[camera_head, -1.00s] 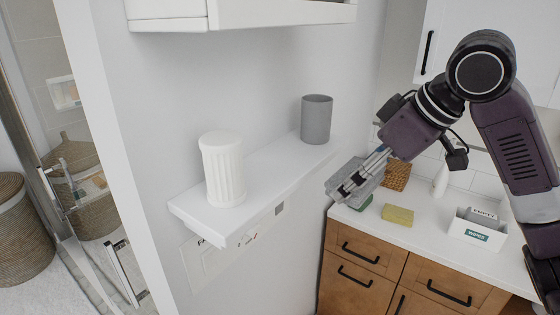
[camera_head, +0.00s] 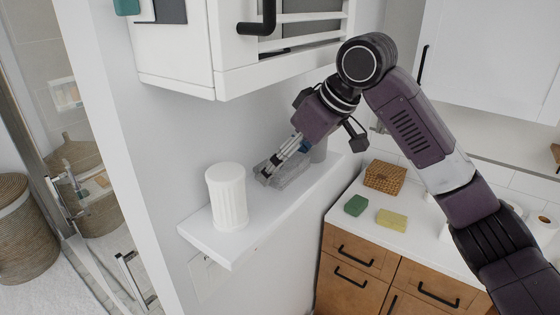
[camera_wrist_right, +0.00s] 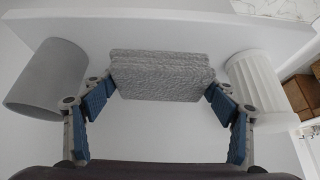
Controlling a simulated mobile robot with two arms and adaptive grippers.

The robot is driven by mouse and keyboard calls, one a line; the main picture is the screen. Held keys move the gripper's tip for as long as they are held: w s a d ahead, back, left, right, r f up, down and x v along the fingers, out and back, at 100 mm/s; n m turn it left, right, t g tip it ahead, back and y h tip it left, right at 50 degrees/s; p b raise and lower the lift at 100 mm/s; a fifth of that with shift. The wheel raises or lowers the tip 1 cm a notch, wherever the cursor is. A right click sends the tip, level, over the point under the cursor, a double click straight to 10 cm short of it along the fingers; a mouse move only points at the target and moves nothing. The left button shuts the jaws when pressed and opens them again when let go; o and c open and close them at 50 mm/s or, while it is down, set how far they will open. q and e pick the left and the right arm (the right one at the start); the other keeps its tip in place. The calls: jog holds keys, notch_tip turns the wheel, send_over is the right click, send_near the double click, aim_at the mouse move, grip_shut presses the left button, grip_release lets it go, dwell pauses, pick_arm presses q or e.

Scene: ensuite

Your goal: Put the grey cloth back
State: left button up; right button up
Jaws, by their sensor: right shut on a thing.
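The grey cloth (camera_wrist_right: 160,75) is a folded, textured block between the fingers of my right gripper (camera_wrist_right: 160,92) in the right wrist view. The gripper is shut on it. In the head view the right gripper (camera_head: 266,174) holds the cloth (camera_head: 290,172) at the white wall shelf (camera_head: 235,246), between a white fluted canister (camera_head: 227,198) and a grey cup (camera_head: 319,151). The arm partly hides the cup. I cannot tell whether the cloth touches the shelf. My left gripper is not in view.
A white wall cabinet (camera_head: 180,75) hangs above the shelf. The counter at right holds a wicker basket (camera_head: 385,176), a green sponge (camera_head: 356,205) and a yellow sponge (camera_head: 392,219). A glass door with a handle (camera_head: 130,280) and a large woven basket (camera_head: 25,230) are at left.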

jog(key=shift+w+a+f, duration=0.1)
jog(key=shift+w+a, duration=0.35)
jog(key=shift+a, duration=0.1)
notch_tip(320, 180, down, 3)
jog(key=shift+r+p, duration=0.1)
jog(key=shift+p, duration=1.05)
jog(key=shift+d+f, duration=0.1)
jog(key=shift+f, duration=0.15)
jog(key=o, duration=1.4)
jog(key=shift+s+d+r+b, duration=0.25)
jog(key=shift+r+b, duration=0.2)
jog(key=shift+b, duration=0.1)
jog(key=shift+b+v, duration=2)
jog(key=shift+v, duration=3.45)
